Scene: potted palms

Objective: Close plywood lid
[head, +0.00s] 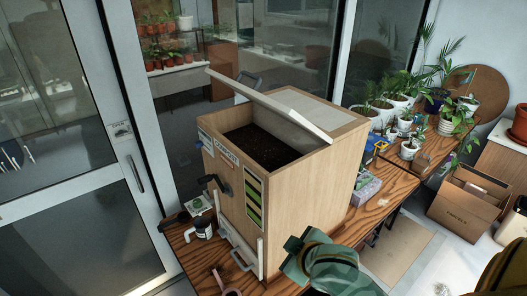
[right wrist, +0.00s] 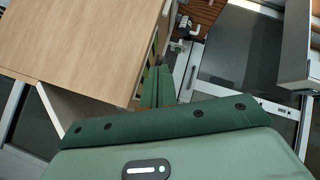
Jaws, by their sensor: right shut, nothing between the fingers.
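The plywood box (head: 305,195) stands on a wooden table, with dark soil (head: 262,146) showing through its open top. Its lid (head: 270,104) is raised at a slant, seen nearly edge-on as a long pale slab above the opening. My right gripper (head: 293,245) is green and low in front of the box, near its front corner, well below the lid. In the right wrist view the gripper's fingers (right wrist: 159,87) are together and empty, beside the plywood side (right wrist: 90,45) of the box. My left gripper is not in view.
A cardboard box (head: 465,200) stands farther right. Glass doors (head: 90,150) are at left.

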